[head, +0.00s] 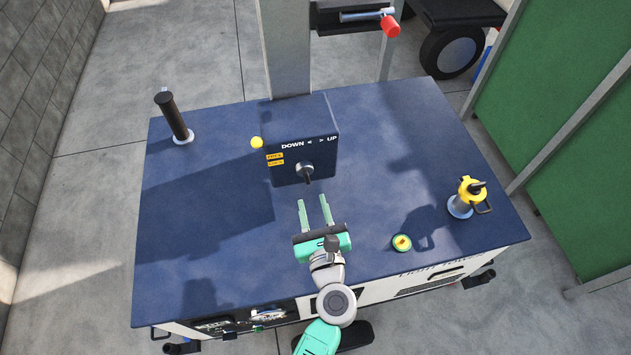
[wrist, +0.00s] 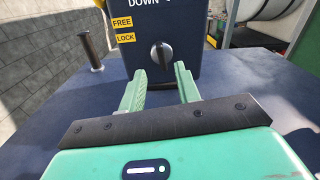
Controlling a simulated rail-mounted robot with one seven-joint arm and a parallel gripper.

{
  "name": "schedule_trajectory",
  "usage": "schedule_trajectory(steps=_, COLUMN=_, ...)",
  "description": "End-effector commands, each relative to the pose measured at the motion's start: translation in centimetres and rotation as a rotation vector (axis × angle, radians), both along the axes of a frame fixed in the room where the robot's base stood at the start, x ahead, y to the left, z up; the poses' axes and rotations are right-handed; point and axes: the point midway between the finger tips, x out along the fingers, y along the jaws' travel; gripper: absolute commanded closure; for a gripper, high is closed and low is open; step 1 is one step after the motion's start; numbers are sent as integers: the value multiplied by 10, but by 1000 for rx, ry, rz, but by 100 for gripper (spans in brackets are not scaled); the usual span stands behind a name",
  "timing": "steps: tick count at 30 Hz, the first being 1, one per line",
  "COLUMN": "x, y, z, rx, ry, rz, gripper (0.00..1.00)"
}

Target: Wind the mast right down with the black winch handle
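A dark blue winch box (head: 315,125), marked DOWN and UP, stands at the foot of the grey mast (head: 285,45). Its front has a round grey hub with a dark bar (head: 305,170), seen also in the wrist view (wrist: 161,55). No crank is visible on it. A black upright cylinder (head: 174,118), perhaps the black winch handle, stands in a pale ring at the back left; it also shows in the wrist view (wrist: 90,52). My gripper (head: 312,200) is open and empty, its fingers (wrist: 160,72) pointing at the box, short of the hub.
A yellow knob (head: 257,142) sits at the box's left, by FREE and LOCK labels (wrist: 123,30). A red-gripped crank (head: 390,26) is on a bracket behind. A yellow can-like item (head: 469,192) and a small yellow-green disc (head: 402,243) are at right.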

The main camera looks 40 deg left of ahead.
Motion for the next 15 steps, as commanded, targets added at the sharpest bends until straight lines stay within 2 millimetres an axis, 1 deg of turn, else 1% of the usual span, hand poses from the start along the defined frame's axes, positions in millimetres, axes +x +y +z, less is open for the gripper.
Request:
schedule_trajectory(steps=3, x=14, y=20, z=2, rx=-1, ry=-3, rz=3, gripper=67)
schedule_trajectory(steps=7, x=28, y=39, z=2, rx=-2, ry=-4, rz=3, gripper=67)
schedule_trajectory(steps=12, x=39, y=53, z=1, rx=-2, ry=-5, rz=1, gripper=67)
schedule_trajectory(steps=15, x=41, y=56, z=1, rx=-3, ry=-5, rz=0, gripper=67)
